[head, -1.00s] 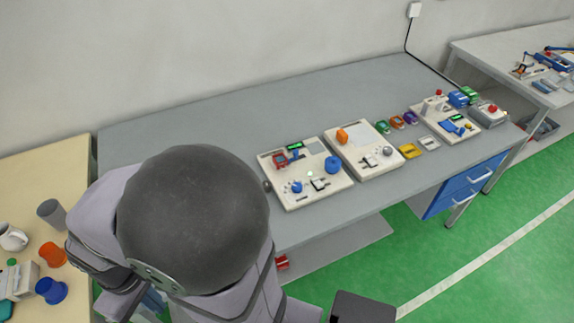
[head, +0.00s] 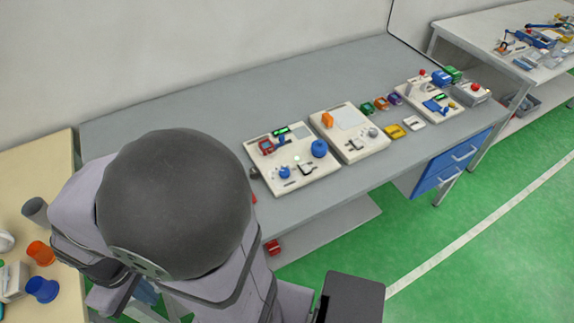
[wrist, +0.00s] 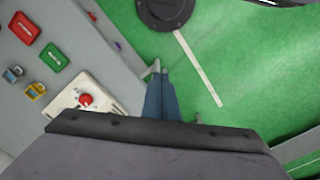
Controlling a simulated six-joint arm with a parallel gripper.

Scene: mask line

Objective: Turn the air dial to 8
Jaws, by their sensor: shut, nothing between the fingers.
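The middle panel (head: 352,157) has an orange part (head: 327,119) and a grey knob (head: 373,132). Labels and numbers are too small to read, so I cannot tell which is the air dial. My gripper (wrist: 158,72) is shut and empty in the wrist view, with green floor behind its tips. It touches no panel there.
The right panel (head: 405,87) and several small coloured boxes share the bench (head: 190,108). The wrist view shows the bench edge at left, with a red knob (wrist: 86,100) on a white panel. A side table (head: 50,150) holds cups. The back of the bench is clear.

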